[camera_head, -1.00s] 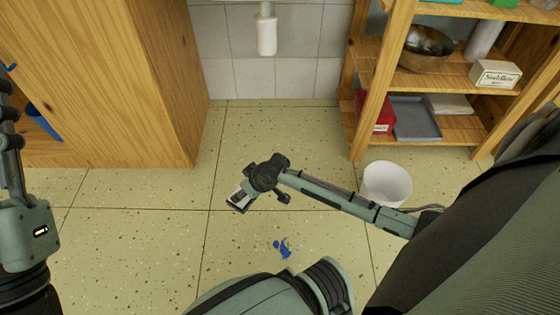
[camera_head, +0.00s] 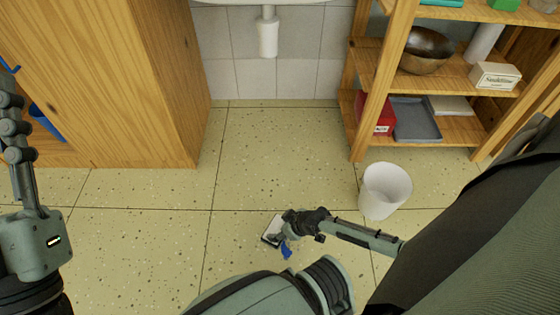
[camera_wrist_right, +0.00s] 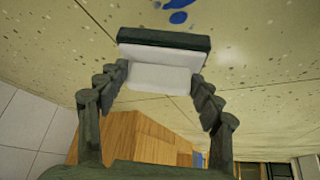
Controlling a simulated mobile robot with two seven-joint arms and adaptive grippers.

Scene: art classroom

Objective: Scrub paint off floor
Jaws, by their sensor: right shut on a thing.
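My right gripper (camera_head: 285,231) is shut on a scrubbing pad (camera_head: 273,231), low at the floor, just up and left of a blue paint spot (camera_head: 286,251). The pad has a white body and a dark layer along one side. In the right wrist view, the pad (camera_wrist_right: 160,76) sits between the two fingers, and blue paint (camera_wrist_right: 178,16) shows on the floor past its dark edge. The gripper and pad partly cover the paint in the head view. I cannot tell whether the pad touches the floor.
A white bucket (camera_head: 384,190) stands on the floor to the right, close to my right forearm. A wooden shelf (camera_head: 372,90) with a bowl, boxes and trays is behind it. A wooden cabinet (camera_head: 150,80) stands at the left. The speckled floor (camera_head: 275,150) between them is clear.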

